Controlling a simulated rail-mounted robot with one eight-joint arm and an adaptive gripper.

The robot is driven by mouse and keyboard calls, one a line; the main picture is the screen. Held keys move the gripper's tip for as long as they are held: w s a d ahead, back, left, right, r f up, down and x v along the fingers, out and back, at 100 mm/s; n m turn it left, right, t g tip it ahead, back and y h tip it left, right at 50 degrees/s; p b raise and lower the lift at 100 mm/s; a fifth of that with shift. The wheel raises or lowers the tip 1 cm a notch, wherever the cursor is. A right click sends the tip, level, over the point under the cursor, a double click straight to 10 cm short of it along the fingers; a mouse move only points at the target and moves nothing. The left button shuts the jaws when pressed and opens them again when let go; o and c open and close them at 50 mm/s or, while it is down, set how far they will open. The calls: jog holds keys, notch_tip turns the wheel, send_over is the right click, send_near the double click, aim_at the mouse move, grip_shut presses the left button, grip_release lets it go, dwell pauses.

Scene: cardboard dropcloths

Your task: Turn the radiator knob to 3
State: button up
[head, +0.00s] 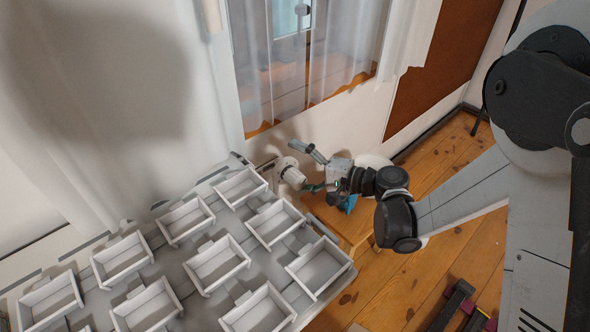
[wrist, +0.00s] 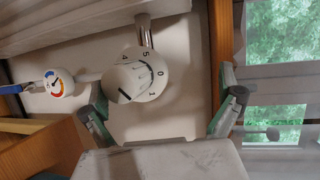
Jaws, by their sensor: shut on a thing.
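The white radiator knob (wrist: 140,82) is in the middle of the wrist view, below a metal pipe. The digits 4, 5, 0 and 1 show on it, and a short black mark shows at its lower left; I cannot make out a 3.
A small gauge with a coloured dial (wrist: 57,86) and a blue-handled part (wrist: 12,89) are left of the knob. Several white open boxes (head: 217,264) cover the grey panel. A wooden piece (head: 349,227) is below my gripper. A curtained window is behind.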

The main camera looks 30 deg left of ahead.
aim_at(296, 172)
jog(key=r, duration=0.2)
jog(key=r+y, duration=0.1)
jog(key=r, duration=0.1)
jog(key=r+m+y, duration=0.1)
jog(key=r, duration=0.1)
jog(key=shift+s+a+g, duration=0.1)
jog(key=shift+a+g, duration=0.2)
jog(key=f, duration=0.1)
jog(key=f+h, duration=0.1)
jog(key=f, duration=0.1)
jog(key=f+n+h, duration=0.1)
jog(key=shift+d+f, duration=0.3)
jog(key=shift+f, duration=0.05)
jog(key=shift+v, duration=1.2)
jog(key=shift+s+d+r, duration=0.2)
jog(key=shift+d, duration=0.2)
jog(key=shift+c, duration=1.3)
jog(key=shift+d+f, duration=0.1)
jog(key=shift+d, duration=0.05)
jog(key=shift+c, duration=0.9)
jog(key=shift+d, duration=0.45)
jog(key=shift+c, duration=1)
jog(key=s+v, duration=0.2)
jog(key=v, duration=0.9)
jog(key=shift+w+d+r, duration=0.3)
jog(key=shift+w+d, duration=0.1)
jog(key=shift+w, duration=0.15)
